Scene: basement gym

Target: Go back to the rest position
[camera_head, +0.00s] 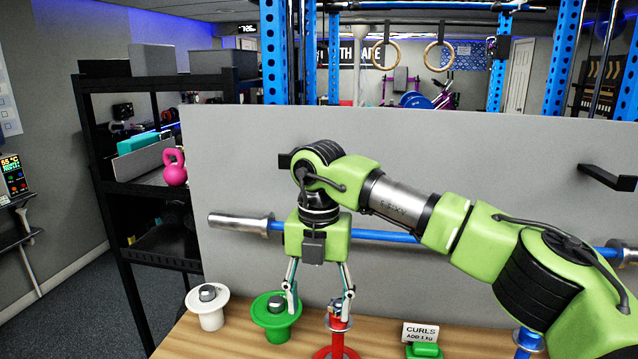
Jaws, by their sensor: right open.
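My right gripper (319,306) reaches in from the right on a green arm and points down, with its two fingers spread apart. The fingers hang just above the wooden bench (385,338). One finger is close to a green disc piece (272,327); the other overlaps the top of a red post on a round base (337,341). I cannot tell whether either finger touches them. Nothing shows between the fingers. My left gripper is not in view.
A white disc piece (208,314) stands at the bench's left. A small "CURLS" card (420,333) stands to the right, above a green object (424,351). Behind are a blue bar (385,236) with silver ends and a grey panel (420,140). A black shelf (150,190) stands left.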

